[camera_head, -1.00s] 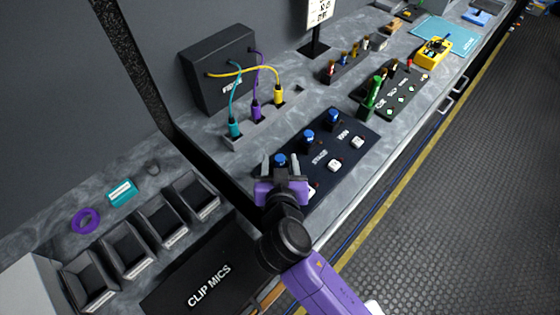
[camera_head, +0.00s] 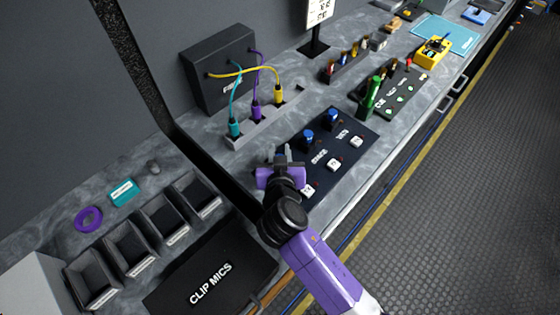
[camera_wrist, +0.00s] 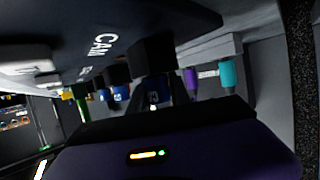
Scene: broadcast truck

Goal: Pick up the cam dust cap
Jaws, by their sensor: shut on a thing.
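In the head view the gripper hides that cap. The white CAM label shows on the panel (camera_wrist: 60,25) in the wrist view. Whether the cap touches the panel I cannot tell. Two other blue caps (camera_head: 308,138) (camera_head: 332,118) stand on the panel.
A black box (camera_head: 218,65) with teal, purple and yellow cables stands behind the panel. Open black bins (camera_head: 130,245) and the CLIP MICS case (camera_head: 210,275) lie to the near left. A green upright piece (camera_head: 372,98) stands on the farther panel. The floor at right is clear.

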